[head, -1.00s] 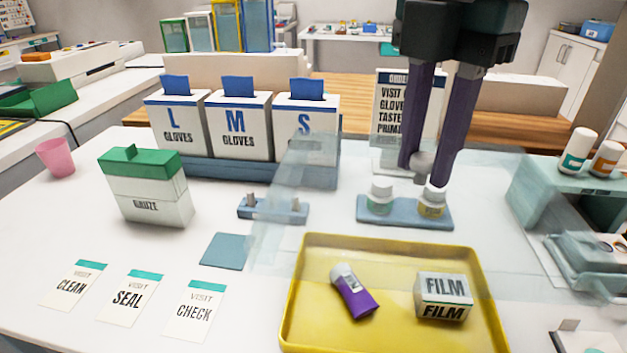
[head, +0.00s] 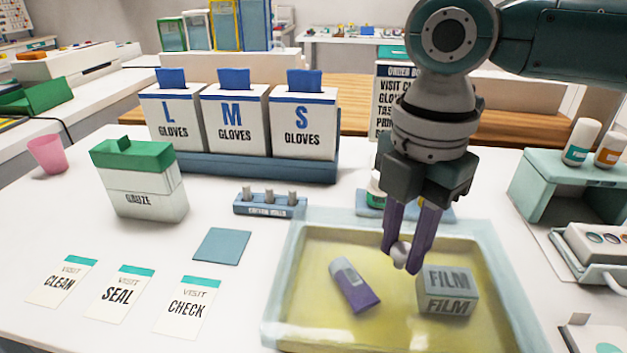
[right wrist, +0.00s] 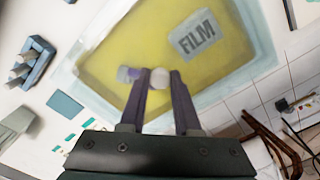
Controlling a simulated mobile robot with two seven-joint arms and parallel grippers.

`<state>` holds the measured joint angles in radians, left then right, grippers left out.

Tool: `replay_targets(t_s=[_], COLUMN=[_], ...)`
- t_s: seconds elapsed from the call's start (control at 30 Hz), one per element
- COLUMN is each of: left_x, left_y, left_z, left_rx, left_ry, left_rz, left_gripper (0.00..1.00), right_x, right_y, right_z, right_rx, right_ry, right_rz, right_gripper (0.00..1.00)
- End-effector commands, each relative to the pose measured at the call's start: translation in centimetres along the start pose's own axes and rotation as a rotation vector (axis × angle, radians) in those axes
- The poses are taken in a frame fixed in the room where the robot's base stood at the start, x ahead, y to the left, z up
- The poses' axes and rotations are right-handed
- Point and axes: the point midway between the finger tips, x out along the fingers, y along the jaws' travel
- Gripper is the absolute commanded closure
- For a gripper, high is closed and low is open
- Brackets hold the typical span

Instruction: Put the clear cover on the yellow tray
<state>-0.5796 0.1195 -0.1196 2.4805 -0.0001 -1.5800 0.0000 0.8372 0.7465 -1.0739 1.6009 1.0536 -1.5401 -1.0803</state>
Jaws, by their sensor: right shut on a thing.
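The clear cover (head: 283,270) is a see-through sheet with pale edges and a round grey knob. It lies over or just above the yellow tray (head: 300,300); I cannot tell whether it touches the rim. My right gripper (head: 402,258) is shut on the cover's knob. In the right wrist view the fingers (right wrist: 160,82) hold the pale knob above the yellow floor. Through the cover I see a purple and white tube (head: 354,284) and a white FILM box (head: 447,291) inside the tray. My left gripper is not in view.
A blue rack of labelled bottles stands behind the gripper, partly hidden. A small blue holder (head: 270,206), a blue square (head: 222,246) and several cards (head: 190,306) lie left of the tray. A teal stand (head: 545,200) is at the right.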

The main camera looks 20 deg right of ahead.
Motion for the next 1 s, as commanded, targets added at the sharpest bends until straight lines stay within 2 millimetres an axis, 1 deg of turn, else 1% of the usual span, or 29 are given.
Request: replay_targets(t_s=[0.33,0.37,0.6,0.87,0.97,1.0], left_x=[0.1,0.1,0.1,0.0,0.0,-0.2], left_y=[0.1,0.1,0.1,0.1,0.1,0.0], left_z=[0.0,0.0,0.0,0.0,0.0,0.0], left_rx=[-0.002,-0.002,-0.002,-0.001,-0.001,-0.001], left_ry=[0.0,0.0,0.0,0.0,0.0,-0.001], left_rz=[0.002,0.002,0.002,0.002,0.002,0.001], left_gripper=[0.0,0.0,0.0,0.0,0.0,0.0], right_x=[0.8,0.8,0.8,0.7,0.0,-0.6], right_y=[0.0,0.0,0.0,0.0,0.1,0.1], right_z=[0.0,0.0,0.0,0.0,0.0,0.1], right_rx=[0.001,0.001,0.001,0.001,-0.001,0.0], right_ry=[0.0,-0.001,-0.001,0.0,0.0,-0.001], right_rz=[0.001,0.001,0.0,0.001,0.002,0.002], right_gripper=[1.0,0.67,0.4,0.39,0.39,0.39])
